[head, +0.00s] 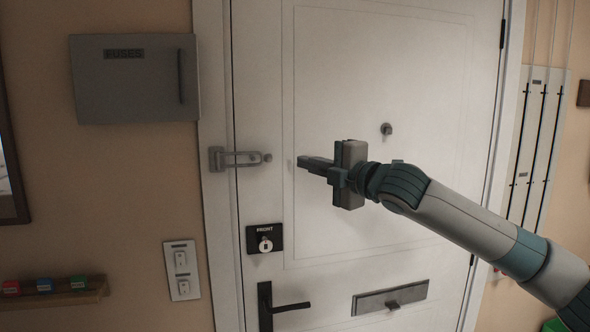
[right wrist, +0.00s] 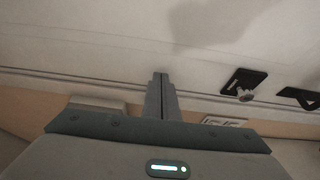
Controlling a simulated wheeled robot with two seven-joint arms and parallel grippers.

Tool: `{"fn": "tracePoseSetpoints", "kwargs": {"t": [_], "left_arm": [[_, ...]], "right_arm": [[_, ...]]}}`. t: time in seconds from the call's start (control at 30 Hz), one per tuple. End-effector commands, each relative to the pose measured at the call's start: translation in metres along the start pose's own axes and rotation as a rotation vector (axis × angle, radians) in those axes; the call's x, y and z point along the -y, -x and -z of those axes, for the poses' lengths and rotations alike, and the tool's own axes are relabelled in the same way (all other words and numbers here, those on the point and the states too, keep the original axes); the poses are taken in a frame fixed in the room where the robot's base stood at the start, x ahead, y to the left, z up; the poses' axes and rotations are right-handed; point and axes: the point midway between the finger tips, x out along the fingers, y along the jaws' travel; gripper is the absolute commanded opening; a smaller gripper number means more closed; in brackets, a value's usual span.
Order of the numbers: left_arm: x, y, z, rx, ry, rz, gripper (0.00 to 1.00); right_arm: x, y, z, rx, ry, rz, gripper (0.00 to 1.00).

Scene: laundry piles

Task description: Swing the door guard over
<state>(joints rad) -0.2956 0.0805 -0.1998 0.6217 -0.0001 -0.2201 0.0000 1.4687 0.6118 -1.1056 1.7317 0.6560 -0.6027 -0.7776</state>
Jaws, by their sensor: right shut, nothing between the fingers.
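The door guard (head: 238,159) is a grey metal bar whose plate is on the left door frame. Its bar reaches right across the door edge to a small round knob (head: 267,157) on the white door (head: 330,60). My right gripper (head: 302,161) is shut and empty, to the right of the guard and apart from it in the head view. In the right wrist view its closed fingers (right wrist: 161,96) point toward the door, and I cannot make out the guard there. My left gripper is not in view.
Below the guard are a lock labelled FRONT (head: 265,239), a black door handle (head: 285,306) and a letter slot (head: 390,298). A grey fuse box (head: 133,80) and a light switch (head: 181,270) are on the left wall. A small shelf (head: 60,294) holds coloured blocks.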

Motion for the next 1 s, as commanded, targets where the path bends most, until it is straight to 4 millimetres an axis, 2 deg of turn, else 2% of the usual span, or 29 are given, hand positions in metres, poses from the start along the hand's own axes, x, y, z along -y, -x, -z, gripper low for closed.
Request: {"fn": "tracePoseSetpoints", "kwargs": {"t": [0.2, 0.4, 0.83, 1.0], "left_arm": [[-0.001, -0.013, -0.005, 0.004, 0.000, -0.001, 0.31], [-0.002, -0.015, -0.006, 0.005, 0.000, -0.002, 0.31], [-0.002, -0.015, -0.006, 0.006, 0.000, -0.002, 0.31], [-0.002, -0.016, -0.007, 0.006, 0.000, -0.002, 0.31]], "right_arm": [[0.002, 0.021, -0.026, 0.001, 0.002, 0.001, 0.00], [0.000, 0.029, -0.035, 0.000, 0.001, -0.001, 0.00], [0.002, 0.029, -0.037, 0.000, -0.004, 0.001, 0.00], [0.023, 0.020, -0.047, 0.014, -0.051, 0.008, 0.00]]}}
